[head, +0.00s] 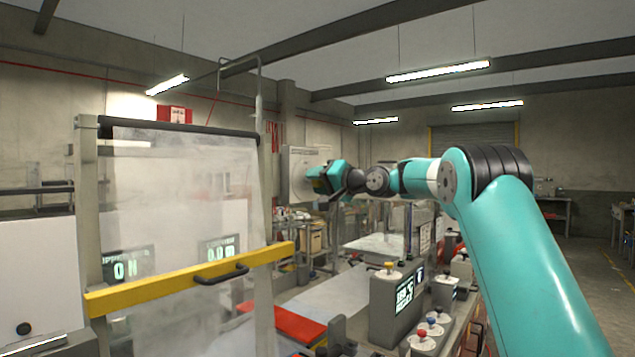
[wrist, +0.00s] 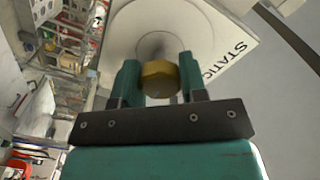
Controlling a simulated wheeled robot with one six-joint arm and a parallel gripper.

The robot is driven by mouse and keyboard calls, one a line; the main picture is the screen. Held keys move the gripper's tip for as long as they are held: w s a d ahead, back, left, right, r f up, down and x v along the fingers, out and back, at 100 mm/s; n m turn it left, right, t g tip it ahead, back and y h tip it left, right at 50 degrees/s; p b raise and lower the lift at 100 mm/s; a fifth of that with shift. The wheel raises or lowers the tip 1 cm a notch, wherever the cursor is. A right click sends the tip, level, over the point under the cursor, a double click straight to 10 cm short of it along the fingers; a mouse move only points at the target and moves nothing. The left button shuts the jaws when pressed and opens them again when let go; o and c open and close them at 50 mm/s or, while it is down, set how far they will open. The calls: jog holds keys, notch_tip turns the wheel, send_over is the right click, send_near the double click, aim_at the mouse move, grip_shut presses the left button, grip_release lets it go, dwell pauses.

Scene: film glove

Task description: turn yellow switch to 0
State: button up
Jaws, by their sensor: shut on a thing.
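The yellow switch (wrist: 159,79) shows in the wrist view as a yellow knob in the middle of a round pale dial plate (wrist: 200,22) with the word STATIC at its right. My gripper (wrist: 157,75) is shut on the yellow switch, with one teal finger on each side of it. In the head view my gripper (head: 312,183) reaches the front of a pale wall panel (head: 297,162). The switch is hidden behind the gripper there. I cannot read a 0 or any pointer position on the dial.
A clear sheet with a yellow bar (head: 190,279) and black handle stands at the left. A bench at the lower right holds a display box (head: 398,303) and several coloured knobs. A red and white tray (head: 281,323) lies in the lower middle.

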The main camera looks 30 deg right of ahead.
jog(key=shift+f, duration=0.1)
jog(key=n+b, duration=0.3)
jog(key=shift+f, duration=0.15)
jog(key=n+b, duration=0.3)
jog(key=n, duration=0.2)
jog(key=shift+b, duration=0.3)
jog(key=n+b, duration=0.2)
jog(key=n, duration=0.3)
jog(key=shift+r+n+b, duration=0.2)
jog(key=shift+n+b, duration=0.45)
jog(key=shift+n, duration=1.85)
jog(key=o, duration=0.9)
